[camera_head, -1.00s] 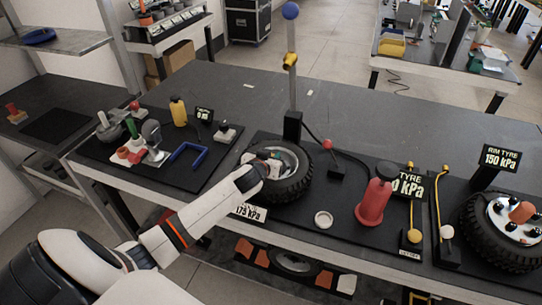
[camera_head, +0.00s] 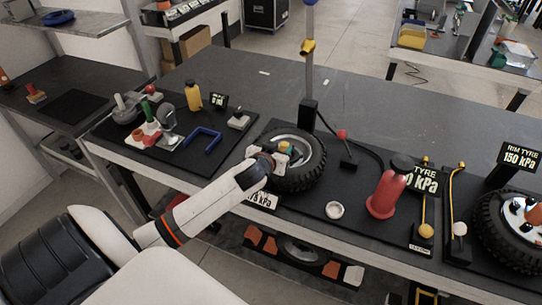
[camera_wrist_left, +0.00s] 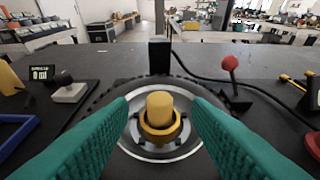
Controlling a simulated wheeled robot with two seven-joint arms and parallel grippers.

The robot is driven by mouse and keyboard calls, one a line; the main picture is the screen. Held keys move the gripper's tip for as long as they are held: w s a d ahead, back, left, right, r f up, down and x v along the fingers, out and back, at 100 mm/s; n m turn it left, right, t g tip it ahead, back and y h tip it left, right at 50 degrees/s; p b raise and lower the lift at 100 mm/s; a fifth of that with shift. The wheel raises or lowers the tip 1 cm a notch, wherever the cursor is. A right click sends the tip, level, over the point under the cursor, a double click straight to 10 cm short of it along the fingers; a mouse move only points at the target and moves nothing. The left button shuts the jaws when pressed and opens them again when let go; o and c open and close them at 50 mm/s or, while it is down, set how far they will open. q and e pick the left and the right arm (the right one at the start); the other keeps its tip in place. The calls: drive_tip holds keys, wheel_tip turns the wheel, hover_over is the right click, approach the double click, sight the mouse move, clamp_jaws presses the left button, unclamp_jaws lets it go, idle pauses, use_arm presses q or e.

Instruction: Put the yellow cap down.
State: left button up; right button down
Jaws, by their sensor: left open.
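The yellow cap (camera_wrist_left: 160,111) shows in the left wrist view, upright at the middle of the wheel's silver rim. A darker yellow ring surrounds its lower part. My left gripper (camera_wrist_left: 161,112) is open, with one teal finger on each side of the cap and visible gaps between. In the head view my left gripper (camera_head: 284,157) is over the wheel (camera_head: 312,172), partly covering its hub. A small bit of yellow shows between the fingers there. Whether the cap's base rests fully on the hub cannot be told. My right gripper is not in view.
A thin post (camera_head: 309,70) stands behind the wheel. A blue bracket (camera_head: 203,139) lies left.

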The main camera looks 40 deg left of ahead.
use_arm(q)
drive_tip(key=v, duration=0.6)
drive_tip(key=shift+s, duration=0.25)
drive_tip(key=shift+d+r, duration=0.1)
drive_tip(key=s+d+f+m+g+h, duration=0.1)
drive_tip(key=s+d+f+m+g, duration=0.15)
drive_tip(key=s+d, duration=0.4)
drive_tip(key=s+d+f+m+g+h, duration=0.1)
drive_tip(key=s+d+f+g, duration=0.25)
drive_tip(key=s, duration=0.65)
drive_tip(key=s+d+f+m+g+h, duration=0.1)
drive_tip(key=s+d+f+g, duration=0.35)
drive_tip(key=s, duration=0.35)
wheel_tip(320, 180, down, 25)
drive_tip(key=s, duration=0.1)
drive_tip(key=s+a+f+g, duration=0.1)
drive_tip(key=s+a+f, duration=0.2)
drive_tip(key=s+f, duration=1.3)
drive_tip(key=shift+s, duration=0.25)
